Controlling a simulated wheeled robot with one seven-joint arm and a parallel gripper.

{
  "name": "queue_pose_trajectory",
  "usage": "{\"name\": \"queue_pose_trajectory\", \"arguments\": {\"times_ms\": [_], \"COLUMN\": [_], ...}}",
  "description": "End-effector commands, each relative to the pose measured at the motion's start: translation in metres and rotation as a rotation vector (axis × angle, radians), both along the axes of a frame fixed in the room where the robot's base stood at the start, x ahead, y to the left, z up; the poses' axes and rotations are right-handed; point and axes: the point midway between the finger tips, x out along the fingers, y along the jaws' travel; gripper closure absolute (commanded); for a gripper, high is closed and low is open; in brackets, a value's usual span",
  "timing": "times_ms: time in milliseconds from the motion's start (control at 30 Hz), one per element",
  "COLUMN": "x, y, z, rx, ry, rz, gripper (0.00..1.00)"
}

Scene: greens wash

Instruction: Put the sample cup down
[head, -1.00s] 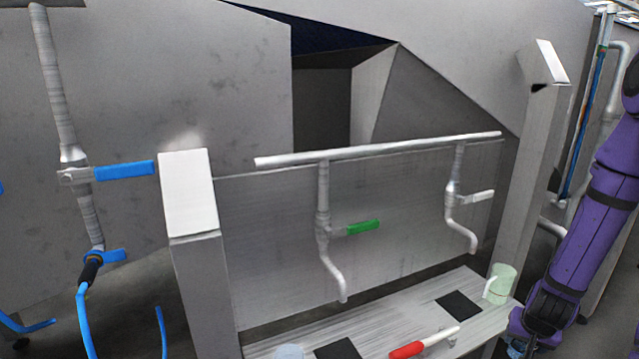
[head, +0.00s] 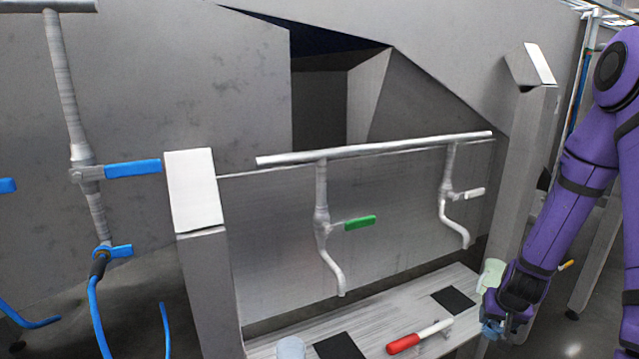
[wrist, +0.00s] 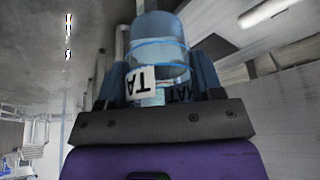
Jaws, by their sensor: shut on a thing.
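My gripper (head: 497,326) is low at the right end of the grey shelf (head: 395,318), in front of its edge. In the wrist view the fingers (wrist: 160,78) are shut on a clear, bluish sample cup (wrist: 160,52) with a white label with black letters. In the head view only a small bluish part of the held cup (head: 491,328) shows; the rest is hidden by the gripper. I cannot tell whether the cup touches anything below. Two black square pads lie on the shelf, one at right (head: 453,300) and one at front (head: 338,347).
A pale green mug (head: 491,274) stands at the shelf's right end, close behind my gripper. A pale bluish cup (head: 290,348) stands at the front left. Green- and white-handled taps (head: 360,223) hang above. A grey post (head: 525,130) rises at right.

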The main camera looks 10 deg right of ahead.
Motion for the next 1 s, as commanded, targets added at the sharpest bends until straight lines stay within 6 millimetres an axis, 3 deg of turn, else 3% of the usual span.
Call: {"name": "queue_pose_trajectory", "arguments": {"times_ms": [267, 600, 800, 1000], "x": [0.059, 0.137, 0.163, 0.173], "y": [0.038, 0.121, 0.164, 0.186], "z": [0.030, 0.094, 0.128, 0.146], "rx": [0.007, 0.002, -0.009, -0.016], "ry": [-0.010, -0.009, -0.006, -0.001], "rz": [0.187, 0.514, 0.660, 0.734], "gripper": [0.66, 0.66, 0.66, 0.66]}}
